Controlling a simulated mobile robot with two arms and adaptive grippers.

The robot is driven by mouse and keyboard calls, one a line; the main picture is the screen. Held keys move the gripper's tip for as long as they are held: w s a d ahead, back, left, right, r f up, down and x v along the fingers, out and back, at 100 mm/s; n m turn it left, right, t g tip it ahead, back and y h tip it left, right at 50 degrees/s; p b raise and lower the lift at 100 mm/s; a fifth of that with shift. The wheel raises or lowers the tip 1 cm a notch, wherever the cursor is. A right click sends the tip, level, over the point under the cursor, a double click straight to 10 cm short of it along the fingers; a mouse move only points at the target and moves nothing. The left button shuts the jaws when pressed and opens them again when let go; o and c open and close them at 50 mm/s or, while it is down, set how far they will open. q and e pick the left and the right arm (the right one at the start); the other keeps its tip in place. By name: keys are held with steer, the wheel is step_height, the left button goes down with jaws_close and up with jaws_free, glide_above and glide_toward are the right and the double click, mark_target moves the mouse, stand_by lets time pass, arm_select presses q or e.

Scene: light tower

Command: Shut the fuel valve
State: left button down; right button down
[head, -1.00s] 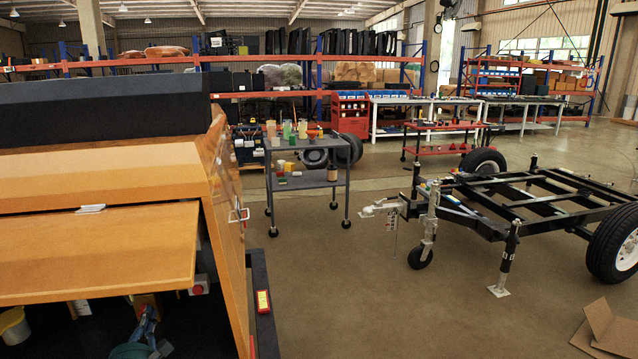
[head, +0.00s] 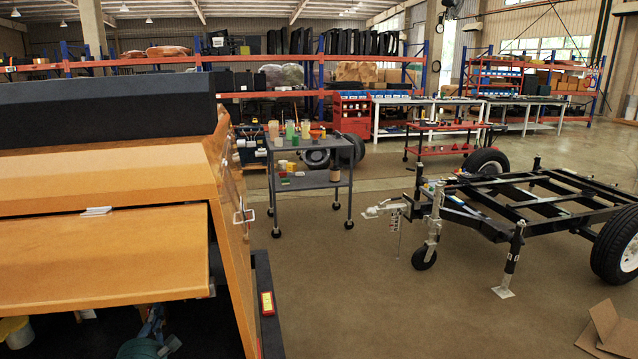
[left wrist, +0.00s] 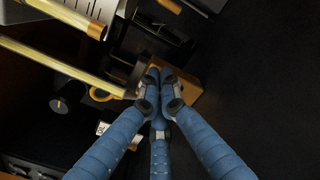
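The light tower's orange cabinet (head: 120,165) fills the left of the head view, with its side panel (head: 110,250) raised over a dark bay. My left gripper (head: 150,325) is partly visible inside that bay, below the panel. In the left wrist view the blue fingers of my left gripper (left wrist: 160,80) draw together at their tips, and I see nothing clearly held between them. A black knob (left wrist: 60,105) and a yellow ring (left wrist: 101,93) lie left of the fingertips. I cannot make out which part is the fuel valve. My right gripper is not in view.
Pale yellow bars (left wrist: 65,68) cross the left wrist view close to the fingers. An orange-brown block (left wrist: 186,86) is just beyond the tips. A grey cart (head: 310,180) and a black trailer frame (head: 530,205) stand to the right, with open floor between.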

arm_select(q)
steer(key=shift+a+f, duration=0.15)
steer(key=shift+s+a+f, duration=0.15)
steer(key=shift+a+f, duration=0.05)
steer(key=shift+a, duration=0.05)
stand_by(0.6)
steer(key=shift+d+r, duration=0.1)
steer(key=shift+r, duration=0.05)
steer(key=shift+d+r, duration=0.15)
steer(key=shift+s+p, duration=0.1)
steer(key=shift+p, duration=0.25)
steer(key=p+v, duration=0.2)
steer(key=v, duration=0.3)
steer(key=shift+d+r+p, duration=0.1)
steer(key=shift+d+p, duration=0.05)
steer(key=shift+p, duration=0.15)
steer(key=shift+s+d, duration=0.1)
steer(key=shift+s, duration=0.2)
